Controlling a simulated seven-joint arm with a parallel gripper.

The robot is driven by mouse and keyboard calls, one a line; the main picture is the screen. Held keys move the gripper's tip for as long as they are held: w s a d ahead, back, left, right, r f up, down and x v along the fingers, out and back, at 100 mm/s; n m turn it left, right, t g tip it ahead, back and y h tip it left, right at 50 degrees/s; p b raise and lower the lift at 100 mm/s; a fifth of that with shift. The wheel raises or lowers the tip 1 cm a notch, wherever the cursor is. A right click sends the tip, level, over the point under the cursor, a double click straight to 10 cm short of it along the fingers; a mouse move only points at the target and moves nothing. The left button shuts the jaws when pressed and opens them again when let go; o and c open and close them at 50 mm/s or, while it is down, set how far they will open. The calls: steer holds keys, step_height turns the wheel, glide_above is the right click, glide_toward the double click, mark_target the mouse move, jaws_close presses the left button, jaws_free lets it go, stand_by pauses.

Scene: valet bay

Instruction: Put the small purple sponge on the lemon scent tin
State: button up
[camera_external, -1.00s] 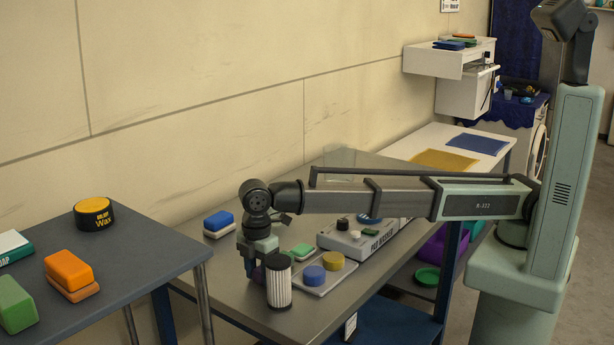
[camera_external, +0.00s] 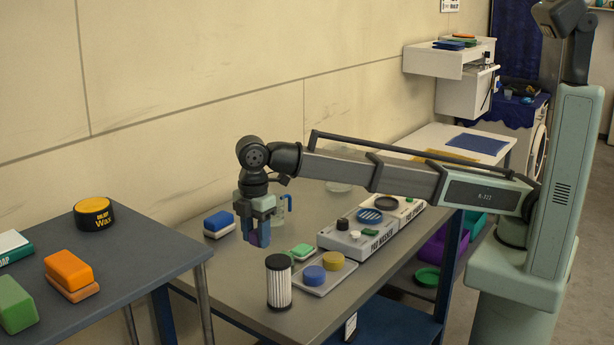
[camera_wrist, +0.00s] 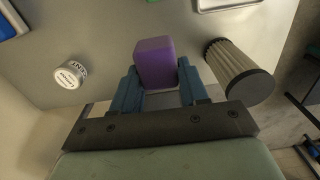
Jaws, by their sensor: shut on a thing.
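My gripper (camera_external: 257,222) is shut on the small purple sponge (camera_wrist: 155,62), which stands upright between the blue fingers. In the external view the sponge (camera_external: 263,236) hangs below the gripper, above the grey bench. In the wrist view a small round tin (camera_wrist: 69,74) with a pale lid and dark lettering stands to the left of the sponge, apart from it. Its lettering is too small to read, so I cannot tell whether it is the lemon scent tin. I cannot make this tin out in the external view.
A pleated black-capped filter (camera_external: 279,282) stands near the bench's front edge. A tray (camera_external: 318,281) holds a blue and a yellow round piece. A clear blue-handled jug (camera_external: 283,210) stands behind.

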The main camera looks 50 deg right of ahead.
steer(key=w+a+r, duration=0.1)
steer(key=w+a, duration=0.1)
steer(key=w, duration=0.8)
steer(key=w+a+r, duration=0.2)
steer(key=w, duration=0.8)
steer(key=f, duration=0.9)
steer(key=shift+s+f, duration=0.1)
steer(key=shift+s, duration=0.15)
steer(key=shift+f, duration=0.15)
steer(key=o, duration=1)
step_height(320, 180, up, 12)
steer(key=shift+r, duration=0.2)
